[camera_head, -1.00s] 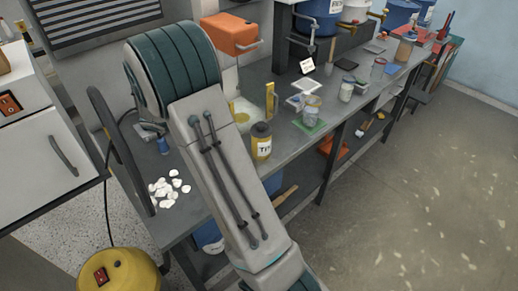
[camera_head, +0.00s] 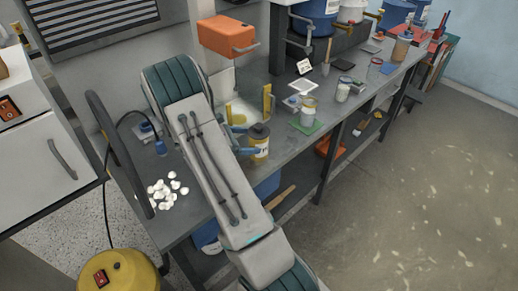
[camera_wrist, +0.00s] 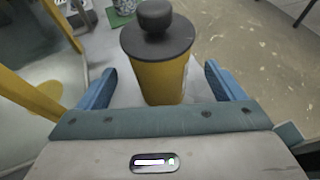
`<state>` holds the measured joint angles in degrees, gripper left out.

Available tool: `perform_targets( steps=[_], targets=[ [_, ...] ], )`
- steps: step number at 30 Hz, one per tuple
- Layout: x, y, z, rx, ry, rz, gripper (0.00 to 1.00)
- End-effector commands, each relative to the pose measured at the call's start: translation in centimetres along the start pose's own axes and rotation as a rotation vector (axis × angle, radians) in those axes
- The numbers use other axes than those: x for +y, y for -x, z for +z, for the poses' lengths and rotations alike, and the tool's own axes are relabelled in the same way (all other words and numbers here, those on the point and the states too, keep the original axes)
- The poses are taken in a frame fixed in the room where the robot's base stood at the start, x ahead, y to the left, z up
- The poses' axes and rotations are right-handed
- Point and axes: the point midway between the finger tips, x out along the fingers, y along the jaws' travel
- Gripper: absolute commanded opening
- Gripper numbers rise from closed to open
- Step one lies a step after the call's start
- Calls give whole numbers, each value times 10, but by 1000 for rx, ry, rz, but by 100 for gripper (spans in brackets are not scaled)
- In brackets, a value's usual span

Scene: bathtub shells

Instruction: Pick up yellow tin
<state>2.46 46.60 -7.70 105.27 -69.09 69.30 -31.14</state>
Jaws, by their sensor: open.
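The yellow tin (camera_head: 259,152) stands upright on the grey workbench in the head view. It has a dark grey lid with a knob and a pale label. In the wrist view the tin (camera_wrist: 158,75) stands between the two blue fingers of my gripper (camera_wrist: 158,84), with a visible space on each side. My gripper (camera_head: 246,140) is open and empty; in the head view its blue fingers show beside the tin, partly hidden by my arm and the tin.
A yellow upright bracket (camera_head: 267,102) stands just behind the tin. A glass jar (camera_head: 308,115) on a green mat (camera_head: 306,127) stands to the right. White shells (camera_head: 163,193) lie on the bench (camera_head: 190,215) at left. An orange box (camera_head: 228,36) is above.

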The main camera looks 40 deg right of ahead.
Motion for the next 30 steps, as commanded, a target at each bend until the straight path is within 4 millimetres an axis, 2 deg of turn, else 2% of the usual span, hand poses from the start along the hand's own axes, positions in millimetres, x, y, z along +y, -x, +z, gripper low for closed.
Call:
perform_targets(
  steps=[12, 20, 23, 29, 30],
  targets=[
    [0, -49, -5, 0, -1, -2, 89],
    [0, -52, -7, 0, -1, 1, 89],
    [0, -52, -7, 0, -1, 0, 66],
    [0, -52, -6, 0, -1, 0, 11],
    [1, -52, -4, -3, -3, 1, 10]
  ],
)
